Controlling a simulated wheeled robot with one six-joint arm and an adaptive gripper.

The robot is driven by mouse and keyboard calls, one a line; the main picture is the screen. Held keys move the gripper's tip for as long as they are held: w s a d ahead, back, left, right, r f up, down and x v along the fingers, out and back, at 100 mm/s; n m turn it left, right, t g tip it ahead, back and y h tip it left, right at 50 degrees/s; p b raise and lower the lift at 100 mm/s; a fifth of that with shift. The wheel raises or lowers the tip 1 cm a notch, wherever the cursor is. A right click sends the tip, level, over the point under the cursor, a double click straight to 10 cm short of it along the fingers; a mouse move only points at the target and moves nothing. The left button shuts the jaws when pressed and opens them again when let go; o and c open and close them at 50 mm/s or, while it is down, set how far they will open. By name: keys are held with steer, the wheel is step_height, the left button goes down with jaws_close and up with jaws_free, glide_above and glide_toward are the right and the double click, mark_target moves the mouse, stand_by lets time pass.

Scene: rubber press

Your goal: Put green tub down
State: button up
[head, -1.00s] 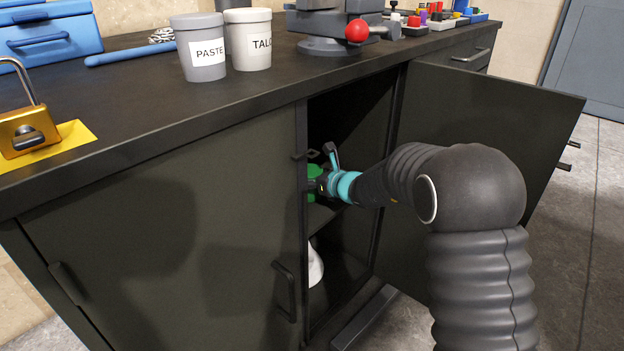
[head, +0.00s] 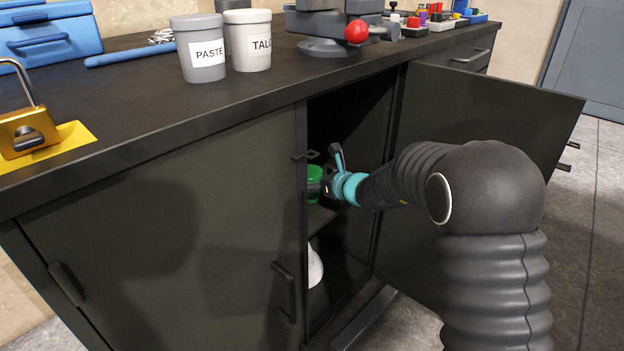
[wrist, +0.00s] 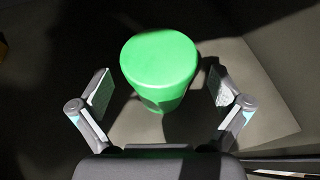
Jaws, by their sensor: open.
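The green tub (wrist: 160,65) stands in front of my gripper in the wrist view, its round lid facing the camera. In the head view the green tub (head: 314,178) shows partly inside the open cabinet, cut off on the left by the door frame. It appears to rest upright on the cabinet shelf (wrist: 245,95). My gripper (wrist: 157,92) is open, with one finger on either side of the tub and a visible gap at each side. In the head view my gripper (head: 328,182) reaches in through the cabinet opening.
The right cabinet door (head: 480,125) stands open beside my arm; the left door (head: 165,230) is shut. A white object (head: 314,267) sits in the lower compartment. The paste tub (head: 202,50), talc tub (head: 248,42) and padlock (head: 27,130) are on the worktop above.

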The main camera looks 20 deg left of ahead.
steer(key=s+d+r+n+g+h, duration=0.1)
steer(key=s+d+r+n, duration=0.45)
steer(key=s+d, duration=0.4)
steer(key=s+d+r+n+g+h, duration=0.1)
steer(key=s+d+r+n+g, duration=0.1)
steer(key=s+d+r+n, duration=0.5)
steer(key=s+d+f+n+h, duration=0.2)
steer(key=s+d+n+h, duration=0.2)
steer(key=s+d, duration=0.7)
steer(key=s+d+f+n+h, duration=0.2)
steer(key=s+d+n+h, duration=0.3)
steer(key=s+d+n, duration=0.3)
steer(key=s+d, duration=0.4)
steer(key=d, duration=0.1)
steer(key=shift+d+f+t+h, duration=0.2)
steer(key=shift+t+h, duration=0.1)
steer(key=shift+t, duration=0.1)
